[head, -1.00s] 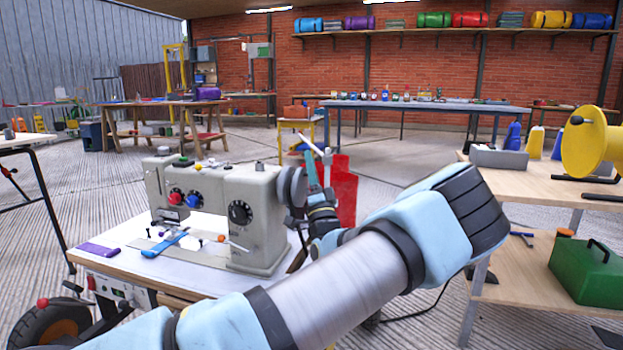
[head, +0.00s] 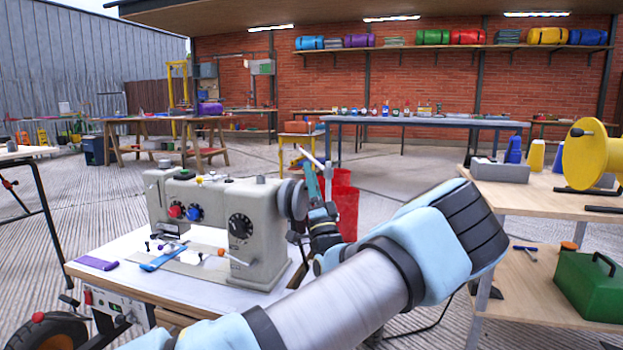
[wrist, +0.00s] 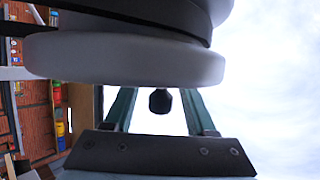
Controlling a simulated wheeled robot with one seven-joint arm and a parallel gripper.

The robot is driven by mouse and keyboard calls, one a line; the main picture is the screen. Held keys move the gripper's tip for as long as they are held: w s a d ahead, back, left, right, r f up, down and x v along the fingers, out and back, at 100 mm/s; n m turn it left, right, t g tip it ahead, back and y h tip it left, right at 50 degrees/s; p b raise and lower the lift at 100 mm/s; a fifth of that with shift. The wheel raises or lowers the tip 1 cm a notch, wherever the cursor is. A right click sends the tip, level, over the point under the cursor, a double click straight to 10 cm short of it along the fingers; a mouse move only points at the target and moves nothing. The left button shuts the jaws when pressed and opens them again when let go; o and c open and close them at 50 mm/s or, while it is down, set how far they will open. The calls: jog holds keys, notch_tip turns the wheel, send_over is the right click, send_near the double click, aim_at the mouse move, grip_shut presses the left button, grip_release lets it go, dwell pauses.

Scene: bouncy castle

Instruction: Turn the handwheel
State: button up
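The grey sewing machine (head: 215,215) stands on a white-topped table in the head view. Its dark round handwheel (head: 292,200) is on the machine's right end. My gripper (head: 311,180) is close beside the handwheel, to its right, with its teal fingers pointing up. In the wrist view, the pale rim of a large disc, seemingly the handwheel (wrist: 125,58), fills the top. The two fingers of my gripper (wrist: 159,98) stand apart below it. A small dark knob (wrist: 159,101) shows between them, with gaps on both sides. Whether a finger touches the wheel is unclear.
Small tools, a purple block (head: 96,263) and a blue tool (head: 163,258) lie on the machine's table. A red bin (head: 346,208) stands behind my arm. At right, a wooden bench (head: 520,200) holds a yellow reel (head: 590,155), with a green box (head: 590,287) below.

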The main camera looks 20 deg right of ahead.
jog(key=p+v, duration=0.1)
jog(key=v, duration=0.9)
jog(key=shift+s+f, duration=0.25)
jog(key=shift+f, duration=0.1)
